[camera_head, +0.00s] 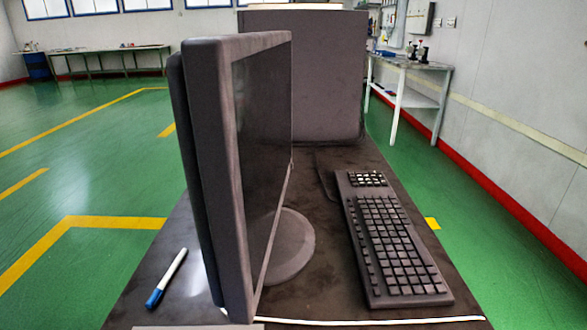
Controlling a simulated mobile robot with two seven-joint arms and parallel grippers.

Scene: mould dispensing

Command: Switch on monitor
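The monitor (262,130) stands upright on its round base (288,250) on a dark table. It is turned so that its screen faces right and I see it from its edge. The visible part of the screen is dark. No power button can be made out. Neither of my grippers shows in the head view.
A black keyboard (392,240) lies right of the monitor. A white and blue marker (167,278) lies left of it. A large dark box-shaped case (318,75) stands behind. The dark table (320,285) has bare surface between the monitor base and keyboard.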

